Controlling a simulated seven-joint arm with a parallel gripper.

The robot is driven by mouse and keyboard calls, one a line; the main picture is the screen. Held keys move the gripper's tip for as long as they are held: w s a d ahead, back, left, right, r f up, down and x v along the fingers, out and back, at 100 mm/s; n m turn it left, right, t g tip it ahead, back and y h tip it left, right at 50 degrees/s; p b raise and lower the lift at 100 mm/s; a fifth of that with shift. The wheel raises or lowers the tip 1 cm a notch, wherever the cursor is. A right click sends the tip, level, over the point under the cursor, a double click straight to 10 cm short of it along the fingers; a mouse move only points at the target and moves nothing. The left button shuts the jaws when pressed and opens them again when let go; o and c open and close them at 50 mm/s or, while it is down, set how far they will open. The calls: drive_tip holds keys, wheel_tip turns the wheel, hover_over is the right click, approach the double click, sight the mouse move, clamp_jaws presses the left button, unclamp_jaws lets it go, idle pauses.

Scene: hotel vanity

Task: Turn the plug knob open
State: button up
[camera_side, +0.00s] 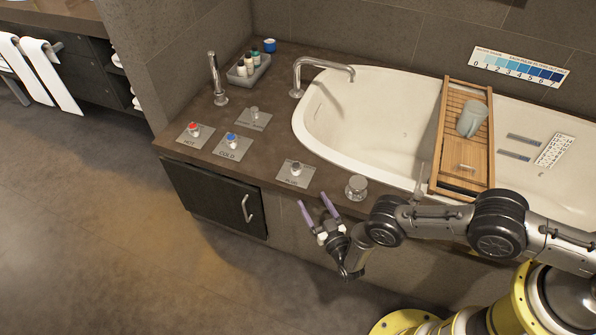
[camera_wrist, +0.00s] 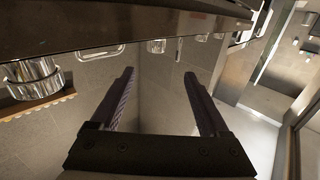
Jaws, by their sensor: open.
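The plug knob (camera_side: 296,168) is a small metal knob on a grey plate marked PLUG, on the front part of the dark tub deck. My gripper (camera_side: 315,204) is open and empty, with its two purple fingers apart. In the side view it is just below the plug plate in the picture, near the deck's front edge, and apart from the knob. In the wrist view the open fingers (camera_wrist: 159,74) point toward a small metal knob (camera_wrist: 156,45), likely the plug knob, beyond the fingertips. Which way the knob is turned is too small to tell.
A round metal-and-glass jar (camera_side: 356,187) stands right of the plug plate. The red HOT knob (camera_side: 194,130), blue COLD knob (camera_side: 232,140) and another grey knob (camera_side: 254,112) lie further left. The white tub (camera_side: 390,110) is behind, with a wooden caddy (camera_side: 447,125) across it.

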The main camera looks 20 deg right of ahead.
sight(298, 172)
drive_tip(key=w, duration=1.3)
drive_tip(key=shift+w+d+f, duration=0.2)
drive_tip(key=shift+w+d, duration=0.15)
clamp_jaws()
drive_tip(key=shift+a+r+m+h, duration=0.15)
drive_tip(key=shift+m+h, duration=0.35)
drive_tip(key=shift+h, duration=0.6)
drive_tip(key=shift+m+h, duration=0.3)
drive_tip(key=shift+h, duration=0.1)
